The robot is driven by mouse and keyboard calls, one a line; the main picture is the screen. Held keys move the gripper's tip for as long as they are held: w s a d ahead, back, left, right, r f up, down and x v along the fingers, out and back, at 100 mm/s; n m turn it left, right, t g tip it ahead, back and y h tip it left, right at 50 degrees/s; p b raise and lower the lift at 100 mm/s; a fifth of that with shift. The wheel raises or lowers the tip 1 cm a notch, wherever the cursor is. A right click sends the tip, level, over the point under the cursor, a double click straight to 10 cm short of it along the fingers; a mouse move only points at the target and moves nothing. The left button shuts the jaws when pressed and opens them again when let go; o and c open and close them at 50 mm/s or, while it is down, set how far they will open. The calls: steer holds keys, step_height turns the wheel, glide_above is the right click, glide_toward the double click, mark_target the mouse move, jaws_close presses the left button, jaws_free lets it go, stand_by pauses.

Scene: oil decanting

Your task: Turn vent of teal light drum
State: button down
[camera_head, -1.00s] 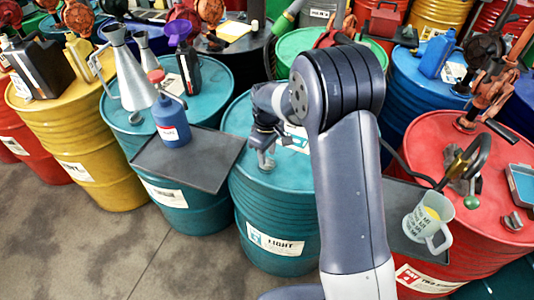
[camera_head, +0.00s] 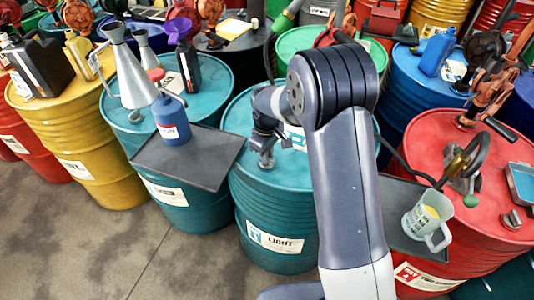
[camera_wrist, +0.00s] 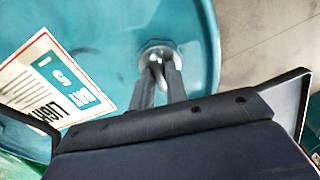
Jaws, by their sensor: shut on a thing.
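The teal light drum (camera_head: 285,200) stands in the middle of the head view, with a white label reading LIGHT on its side. Its small metallic vent (camera_head: 267,160) sits on the top, near the front edge. My gripper (camera_head: 264,146) reaches down onto the vent from above. In the wrist view, the two dark fingers (camera_wrist: 158,82) are closed around the vent's metal handle, and the vent's round base (camera_wrist: 153,50) shows beyond the fingertips. A white and teal label (camera_wrist: 52,88) lies on the teal lid to the left of the fingers. The fingers partly hide the handle.
A grey tray (camera_head: 205,172) with a blue bottle (camera_head: 172,120) is just left. A teal drum (camera_head: 180,210) with metal funnels stands behind it. A red drum (camera_head: 440,140) and a measuring jug (camera_head: 428,220) are right of my arm. The front floor (camera_head: 110,250) is clear.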

steer(key=shift+m, duration=0.3)
steer(key=m+b, duration=0.2)
steer(key=m, duration=0.1)
steer(key=m+b, duration=0.1)
steer(key=m, duration=0.4)
steer(key=m+b, duration=0.1)
steer(key=m, duration=0.3)
steer(key=shift+m, duration=2.5)
steer(key=c, duration=1.4)
jaws_free()
steer(key=shift+r, duration=0.1)
